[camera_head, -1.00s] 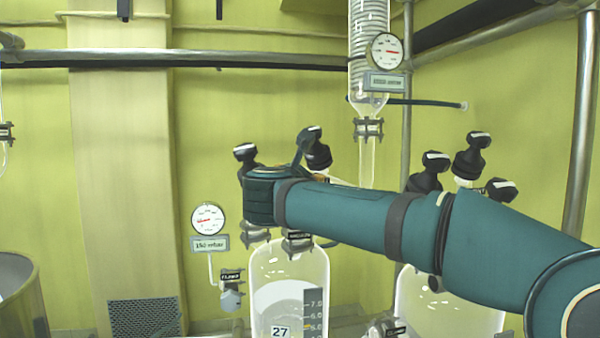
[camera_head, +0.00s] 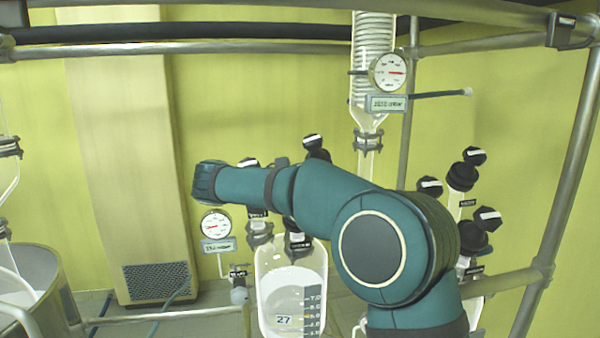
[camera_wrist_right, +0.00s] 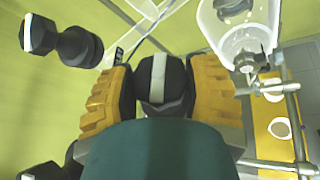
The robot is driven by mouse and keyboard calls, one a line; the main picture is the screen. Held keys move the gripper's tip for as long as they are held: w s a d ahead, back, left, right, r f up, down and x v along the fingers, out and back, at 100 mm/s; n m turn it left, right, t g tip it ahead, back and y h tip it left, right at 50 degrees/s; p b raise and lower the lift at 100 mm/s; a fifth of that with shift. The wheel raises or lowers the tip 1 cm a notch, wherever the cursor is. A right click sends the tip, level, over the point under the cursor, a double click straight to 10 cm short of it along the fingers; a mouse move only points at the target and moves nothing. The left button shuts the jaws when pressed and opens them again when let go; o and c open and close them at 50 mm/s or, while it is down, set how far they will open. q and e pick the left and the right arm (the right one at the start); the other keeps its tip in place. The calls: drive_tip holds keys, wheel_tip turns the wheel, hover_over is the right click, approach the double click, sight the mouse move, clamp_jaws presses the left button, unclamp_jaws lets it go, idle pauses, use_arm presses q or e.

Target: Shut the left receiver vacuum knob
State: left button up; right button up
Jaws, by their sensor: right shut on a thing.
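A black knob with a white stripe (camera_wrist_right: 160,82) sits between the two yellow finger pads of my right gripper (camera_wrist_right: 160,88) in the right wrist view. The gripper is shut on it, a pad on each side. In the head view my right arm crosses the front of the left receiver (camera_head: 290,285), a glass vessel marked 27, and hides the gripper. Two black knobs show above the arm, a left one (camera_head: 248,162) and a right one (camera_head: 314,144). I cannot read the held knob's label. My left gripper is not in view.
Another black knob (camera_wrist_right: 75,46) stands free at the left of the wrist view. A round gauge (camera_head: 215,225) is left of the receiver, another (camera_head: 389,72) above it. More black knobs (camera_head: 462,176) stand at the right. Metal rails (camera_head: 200,48) frame the area.

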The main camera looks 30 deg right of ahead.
drive_tip(key=shift+r+m+g+y+p, duration=0.25)
drive_tip(key=shift+m+g+y+p, duration=0.15)
drive_tip(key=shift+m+g+p, duration=0.85)
drive_tip(key=shift+m+g, duration=0.05)
drive_tip(key=shift+m, duration=0.1)
drive_tip(key=shift+w+f+m+g+y, duration=0.1)
drive_tip(key=shift+f+m+g+y, duration=0.1)
drive_tip(key=shift+m+g+y, duration=0.45)
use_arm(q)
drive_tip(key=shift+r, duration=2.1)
use_arm(e)
drive_tip(key=shift+m+g+y, duration=0.75)
drive_tip(key=shift+m, duration=0.2)
drive_tip(key=o, duration=1.2)
drive_tip(key=shift+d, duration=0.1)
